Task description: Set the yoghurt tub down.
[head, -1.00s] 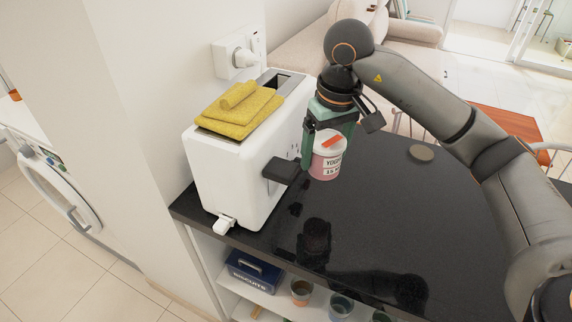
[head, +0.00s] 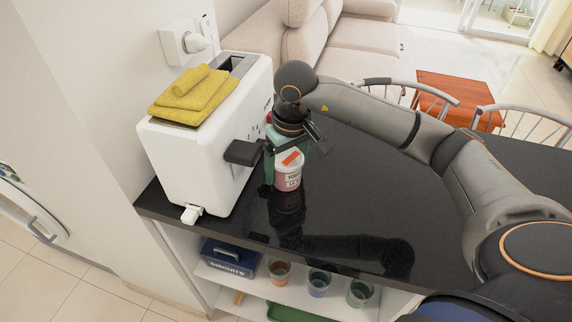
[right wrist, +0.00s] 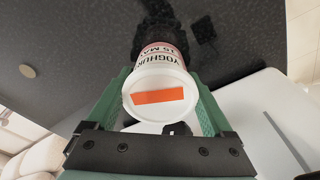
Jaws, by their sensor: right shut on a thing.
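The yoghurt tub (head: 288,174) is pink and white with a white lid and an orange strip on top. It is upright beside the toaster, low over the black counter (head: 345,205). Its reflection lies close below it; I cannot tell whether its base touches the counter. My right gripper (head: 287,163) is shut on the tub from above. In the right wrist view the tub's lid (right wrist: 158,82) shows between the two green fingers (right wrist: 157,105). My left gripper is not in view.
A white toaster (head: 190,160) with a yellow cloth (head: 195,95) on top stands close left of the tub, its black lever (head: 243,152) near the gripper. Cups and a biscuit tin (head: 229,259) sit on the shelf below.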

